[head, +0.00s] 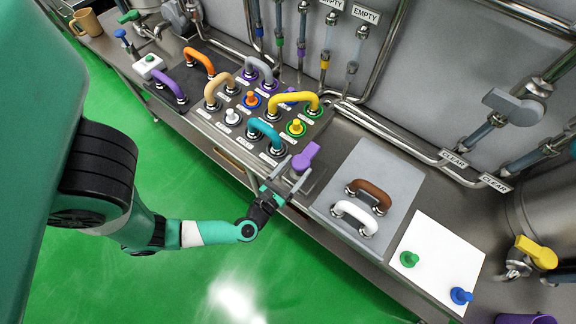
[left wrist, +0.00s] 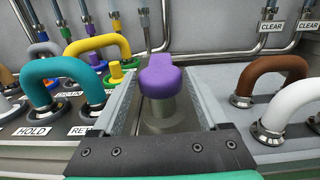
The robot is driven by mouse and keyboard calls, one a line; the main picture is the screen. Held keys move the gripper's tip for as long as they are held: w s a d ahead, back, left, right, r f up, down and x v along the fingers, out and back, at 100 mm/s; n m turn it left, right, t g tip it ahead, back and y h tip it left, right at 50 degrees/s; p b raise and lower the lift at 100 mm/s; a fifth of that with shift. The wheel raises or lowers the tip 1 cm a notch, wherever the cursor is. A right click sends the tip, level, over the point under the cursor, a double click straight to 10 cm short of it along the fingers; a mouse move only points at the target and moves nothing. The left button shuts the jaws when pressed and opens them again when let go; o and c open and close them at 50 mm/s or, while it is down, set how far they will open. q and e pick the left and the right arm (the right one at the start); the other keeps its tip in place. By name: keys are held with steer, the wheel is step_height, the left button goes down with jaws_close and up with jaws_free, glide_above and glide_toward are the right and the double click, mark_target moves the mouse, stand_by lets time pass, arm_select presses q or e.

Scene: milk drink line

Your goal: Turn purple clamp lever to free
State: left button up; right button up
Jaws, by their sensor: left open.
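The purple clamp lever (head: 306,157) sits on a short metal post at the front edge of the counter, right of the panel of handles. In the left wrist view the lever (left wrist: 160,78) stands between my two fingers, its knob toward me and its narrow end pointing away. My left gripper (head: 283,178) is open at the lever, with one finger on each side. In the left wrist view small gaps seem to show between fingers and lever, so I cannot tell if they touch. My right gripper is not in view.
A teal handle (head: 264,134) stands close left of the lever. A grey plate with a brown handle (head: 368,195) and a white handle (head: 354,217) lies to the right. A white board (head: 440,262) with green and blue knobs is further right. Pipes run along the back wall.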

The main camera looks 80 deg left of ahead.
arm_select(q)
steer(key=shift+v, duration=2.2)
steer(key=w+d+r+m+t+h, duration=0.35)
steer(key=w+d+r+m, duration=0.25)
steer(key=r, duration=0.4)
steer(key=w+d+r+m+t+h, duration=0.3)
steer(key=w+d+r+m+t, duration=0.3)
steer(key=r, duration=0.5)
steer(key=w+d+r+m+t+h, duration=0.3)
steer(key=w+d+r+m, duration=0.3)
steer(key=r, duration=0.4)
step_height(320, 180, up, 14)
steer(key=w+d+m+t+h, duration=0.1)
steer(key=w+d+m+h, duration=0.1)
steer(key=m+h, duration=0.9)
steer(key=s+a+r+m+t+y, duration=0.1)
steer(key=s+a+r+m+y, duration=0.25)
steer(key=r+m, duration=0.5)
steer(key=s+a+r+m+y, duration=0.2)
steer(key=a+r+m+y, duration=0.15)
steer(key=r+m, duration=0.55)
step_height(320, 180, up, 23)
steer(key=d+n+p, duration=0.1)
steer(key=p, duration=2.1)
steer(key=shift+w+d+p, duration=0.15)
steer(key=shift+w+p, duration=0.2)
